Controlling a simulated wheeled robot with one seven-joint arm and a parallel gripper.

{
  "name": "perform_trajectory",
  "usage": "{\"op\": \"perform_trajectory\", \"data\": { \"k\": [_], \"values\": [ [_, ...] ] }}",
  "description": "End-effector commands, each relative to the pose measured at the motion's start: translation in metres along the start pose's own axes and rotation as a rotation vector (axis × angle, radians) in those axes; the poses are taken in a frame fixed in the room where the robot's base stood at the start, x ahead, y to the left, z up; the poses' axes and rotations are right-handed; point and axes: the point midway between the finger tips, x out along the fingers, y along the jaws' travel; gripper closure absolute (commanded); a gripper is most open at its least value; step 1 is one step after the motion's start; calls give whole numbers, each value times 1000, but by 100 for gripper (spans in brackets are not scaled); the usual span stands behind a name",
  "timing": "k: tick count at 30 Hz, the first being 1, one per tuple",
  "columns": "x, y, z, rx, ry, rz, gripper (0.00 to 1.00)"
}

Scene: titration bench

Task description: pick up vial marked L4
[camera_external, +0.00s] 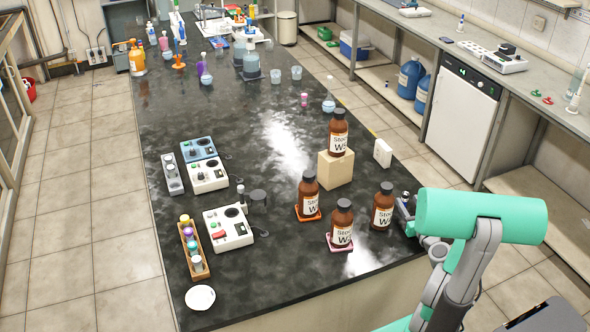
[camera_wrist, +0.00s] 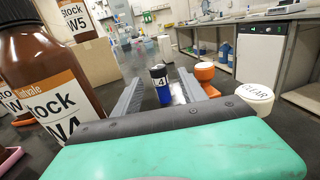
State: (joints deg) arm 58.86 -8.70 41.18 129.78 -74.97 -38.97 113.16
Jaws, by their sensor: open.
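The vial marked L4 (camera_wrist: 164,94) has a blue body, a dark cap and a white label. In the wrist view it stands upright between the fingers of my gripper (camera_wrist: 160,78). The fingers are open, with a gap seen on each side of the vial. In the external view my gripper (camera_external: 406,207) is low over the bench's right end, beside a brown bottle. It is mostly hidden by my arm there, and I cannot make out the L4 label in that view.
A brown stock bottle marked W4 (camera_wrist: 35,75) stands close on the left. Another, W5 (camera_external: 338,133), stands on a box (camera_external: 334,170). The bench's right edge is near.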

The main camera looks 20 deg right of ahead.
Motion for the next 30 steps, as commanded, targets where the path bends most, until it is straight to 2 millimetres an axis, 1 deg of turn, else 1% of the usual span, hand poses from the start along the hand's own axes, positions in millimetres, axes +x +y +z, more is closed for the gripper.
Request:
{"op": "perform_trajectory", "data": {
  "k": [2,9,10,13,18,20,30],
  "values": [
    [8,1,2,0,0,2,50],
    [52,2,3,-2,0,4,50],
    [56,2,3,-1,1,3,50],
    [62,1,2,-1,-1,0,50],
    [62,0,2,-1,-1,-1,50],
    [62,0,2,-1,-1,-1,54],
    [62,0,2,-1,-1,-1,82]
  ]
}}
